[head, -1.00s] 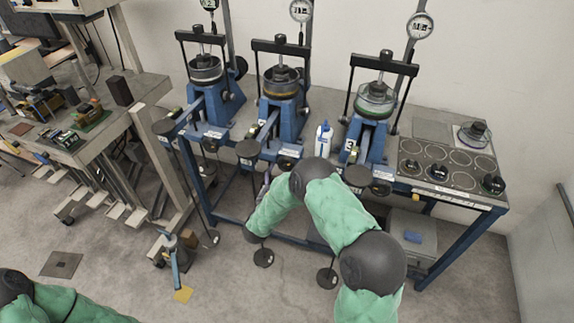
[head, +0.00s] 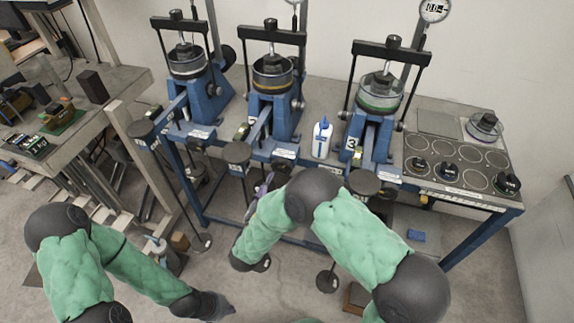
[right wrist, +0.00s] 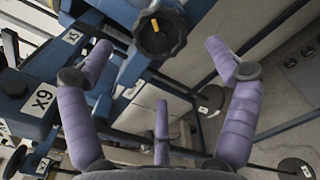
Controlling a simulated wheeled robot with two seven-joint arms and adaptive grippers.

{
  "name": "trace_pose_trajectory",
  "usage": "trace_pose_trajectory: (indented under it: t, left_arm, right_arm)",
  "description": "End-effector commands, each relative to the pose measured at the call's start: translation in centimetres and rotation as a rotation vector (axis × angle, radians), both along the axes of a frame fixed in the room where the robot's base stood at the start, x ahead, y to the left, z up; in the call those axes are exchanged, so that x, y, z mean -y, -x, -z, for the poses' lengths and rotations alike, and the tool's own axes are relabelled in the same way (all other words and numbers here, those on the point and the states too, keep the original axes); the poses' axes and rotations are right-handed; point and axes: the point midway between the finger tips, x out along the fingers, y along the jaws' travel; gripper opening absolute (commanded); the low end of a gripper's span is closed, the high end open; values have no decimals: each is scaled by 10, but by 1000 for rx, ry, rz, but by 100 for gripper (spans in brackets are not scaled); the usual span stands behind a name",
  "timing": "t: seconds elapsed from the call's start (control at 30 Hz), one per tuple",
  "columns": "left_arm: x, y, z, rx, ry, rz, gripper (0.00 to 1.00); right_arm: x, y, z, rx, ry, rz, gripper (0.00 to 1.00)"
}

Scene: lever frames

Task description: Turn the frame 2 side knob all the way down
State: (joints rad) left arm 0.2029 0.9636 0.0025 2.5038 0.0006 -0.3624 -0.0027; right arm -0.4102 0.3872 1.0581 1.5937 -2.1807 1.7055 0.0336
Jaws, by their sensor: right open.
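Frame 2 (head: 272,75) is the middle of three blue lever frames. Its dark side knob (head: 281,165) is low on its front, just beyond my right gripper. In the right wrist view a black knob with a yellow mark (right wrist: 160,30) sits at the top middle, ahead of and between the purple fingertips. My right gripper (head: 261,188) is open and empty; its spread fingers also show in the right wrist view (right wrist: 160,52). I see no contact with the knob. My left gripper (head: 222,306) is low in the head view, dark and small; its fingers are unclear.
Frame 3 (head: 381,95) stands to the right and another blue frame (head: 187,65) to the left. A white bottle (head: 321,140) stands between frames 2 and 3. Round black lever ends (head: 236,153) stick out in front. A plate with ring marks (head: 456,168) lies at the right.

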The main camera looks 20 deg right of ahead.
Motion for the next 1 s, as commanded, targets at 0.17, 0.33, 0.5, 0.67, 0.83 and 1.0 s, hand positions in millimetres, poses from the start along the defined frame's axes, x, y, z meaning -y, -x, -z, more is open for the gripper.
trace_pose_trajectory:
  t: [0.17,0.33,0.5,0.67,0.83,1.0]
  left_arm:
    - [0,0,2,0,0,0,0]
    - [0,0,3,0,0,0,0]
    - [0,0,4,0,0,0,0]
    - [0,0,4,1,0,0,0]
    - [0,0,4,1,0,0,0]
    - [0,0,4,0,0,0,0]
  right_arm:
    - [14,-18,0,0,0,4,88]
    - [26,-36,1,-2,1,4,88]
    - [39,-54,1,-2,2,4,88]
    - [50,-72,0,-1,1,3,88]
    - [49,-72,0,-2,2,0,46]
    - [48,-71,0,-2,2,0,10]
